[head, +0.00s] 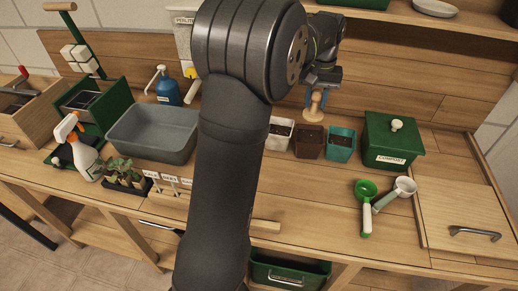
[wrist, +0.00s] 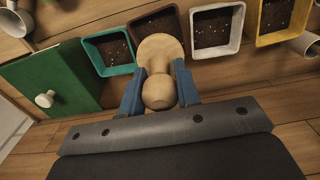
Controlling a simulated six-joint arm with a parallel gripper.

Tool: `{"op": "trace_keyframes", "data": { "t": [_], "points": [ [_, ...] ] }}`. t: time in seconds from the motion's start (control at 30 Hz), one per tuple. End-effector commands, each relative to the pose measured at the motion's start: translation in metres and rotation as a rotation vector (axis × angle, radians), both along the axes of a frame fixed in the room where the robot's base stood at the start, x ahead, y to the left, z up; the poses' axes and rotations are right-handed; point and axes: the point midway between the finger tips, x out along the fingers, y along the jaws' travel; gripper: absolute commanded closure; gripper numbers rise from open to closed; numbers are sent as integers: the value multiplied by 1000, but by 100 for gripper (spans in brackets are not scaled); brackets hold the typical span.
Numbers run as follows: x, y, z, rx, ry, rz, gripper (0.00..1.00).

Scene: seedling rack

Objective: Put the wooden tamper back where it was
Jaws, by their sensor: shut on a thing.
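The wooden tamper (head: 313,113) is pale wood with a round knob and a wide flat disc. It is behind the brown and teal pots, near the back boards. My gripper (head: 318,97) is shut on it, above the disc. In the wrist view the tamper (wrist: 159,92) sits between the two blue fingers of my gripper (wrist: 160,94), knob toward the camera and disc beyond. I cannot tell whether the disc touches the bench.
Soil-filled pots stand in a row: white (head: 278,134), brown (head: 308,142), teal (head: 341,145) and yellow (wrist: 287,38). The green compost box (head: 393,140) is to their right. A grey tub (head: 153,134) stands left. My arm hides the middle.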

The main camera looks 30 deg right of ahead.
Motion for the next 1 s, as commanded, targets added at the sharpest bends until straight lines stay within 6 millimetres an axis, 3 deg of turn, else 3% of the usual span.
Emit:
{"op": "trace_keyframes", "data": {
  "t": [0.17, 0.4, 0.6, 0.83, 1.0],
  "points": [
    [6, 35, -6, 2, 0, 133, 88],
    [6, 117, -24, 0, 0, 461, 88],
    [-2, 169, -39, -1, -1, 676, 88],
    [-2, 195, -51, 1, -1, 775, 88],
    [26, 210, -71, 2, 0, 782, 88]
  ]
}}
